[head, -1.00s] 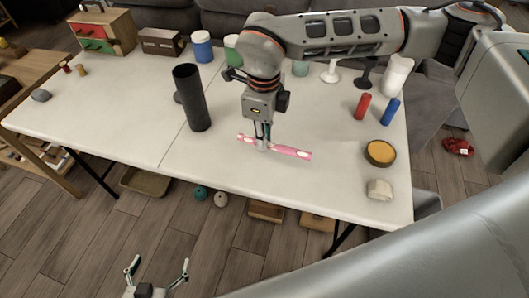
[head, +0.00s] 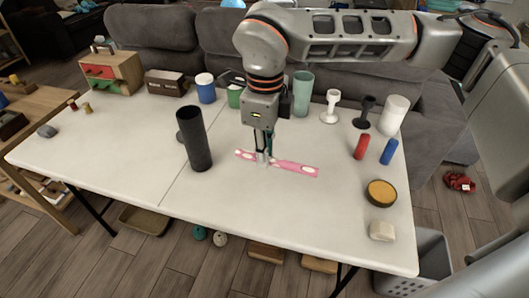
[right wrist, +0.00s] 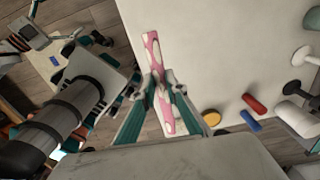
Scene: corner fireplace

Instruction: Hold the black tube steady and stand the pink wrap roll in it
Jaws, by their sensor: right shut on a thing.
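The black tube (head: 194,138) stands upright near the middle of the table, with its open end up. The pink wrap roll (head: 295,168), patterned with white patches, is held about level to the right of the tube, apart from it. My right gripper (head: 264,158) points down and is shut on the roll. In the right wrist view the roll (right wrist: 152,50) runs between the fingertips (right wrist: 163,85). My left gripper is outside the head view. It seems to show at the upper left of the right wrist view (right wrist: 28,28), fingers apart, away from the tube.
A red cylinder (head: 361,146), a blue cylinder (head: 389,151), a yellow-topped round tin (head: 381,193) and a pale block (head: 382,230) are on the right. Cups, stands and a dark box (head: 165,83) line the back. The table's front left (head: 100,165) is clear.

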